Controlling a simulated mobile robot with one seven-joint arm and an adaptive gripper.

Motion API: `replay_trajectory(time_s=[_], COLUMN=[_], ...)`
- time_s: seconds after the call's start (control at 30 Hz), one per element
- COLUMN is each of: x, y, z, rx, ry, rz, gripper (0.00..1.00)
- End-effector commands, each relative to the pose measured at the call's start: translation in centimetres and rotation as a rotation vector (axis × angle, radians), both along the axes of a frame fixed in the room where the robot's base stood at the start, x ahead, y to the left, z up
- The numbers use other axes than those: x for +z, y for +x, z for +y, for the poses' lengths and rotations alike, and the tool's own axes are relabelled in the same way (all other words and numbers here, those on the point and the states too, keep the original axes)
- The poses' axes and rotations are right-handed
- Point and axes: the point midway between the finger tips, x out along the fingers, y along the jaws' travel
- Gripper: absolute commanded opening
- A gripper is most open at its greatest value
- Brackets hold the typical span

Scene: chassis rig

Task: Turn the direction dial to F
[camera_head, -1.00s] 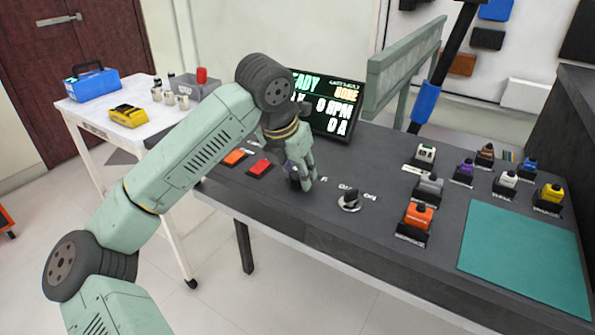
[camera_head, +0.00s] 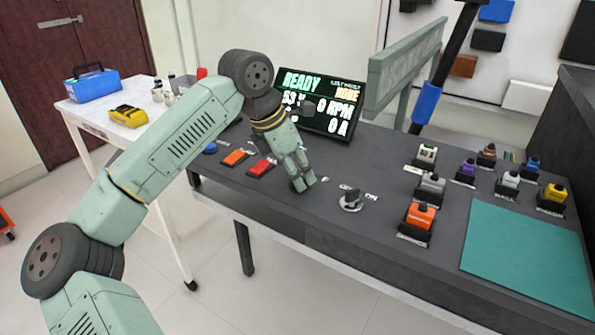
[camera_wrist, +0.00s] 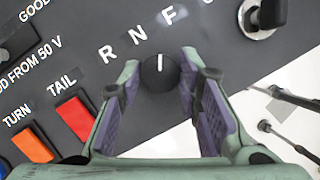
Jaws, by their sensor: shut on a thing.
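The direction dial (camera_wrist: 160,76) is a round black knob with a white pointer line, on the dark panel below the letters R, N and F (camera_wrist: 169,14). The line points straight up in the wrist view, between N and F and nearer F. My gripper (camera_head: 303,186) is down at the panel, with one finger on each side of the dial and shut on it. In the head view the fingers hide the dial. The display (camera_head: 318,104) reads READY, NONE, 0 RPM and 0 A.
Red (camera_head: 261,168) and orange (camera_head: 235,157) buttons lie left of my gripper. A rotary switch (camera_head: 351,201) stands close on its right. Several coloured parts in holders, an orange one (camera_head: 420,216) nearest, and a teal mat (camera_head: 522,262) lie farther right.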

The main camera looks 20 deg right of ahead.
Motion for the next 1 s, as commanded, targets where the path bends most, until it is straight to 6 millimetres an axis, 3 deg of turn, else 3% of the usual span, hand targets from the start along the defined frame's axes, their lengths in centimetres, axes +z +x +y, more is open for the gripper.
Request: replay_trajectory(time_s=[0.4, 1.0], x=[0.09, 0.04], y=[0.18, 0.16], z=[-0.04, -0.03], rx=[-0.229, -0.278], ry=[0.0, 0.0], rz=[-0.001, -0.001], gripper=[0.04, 0.04])
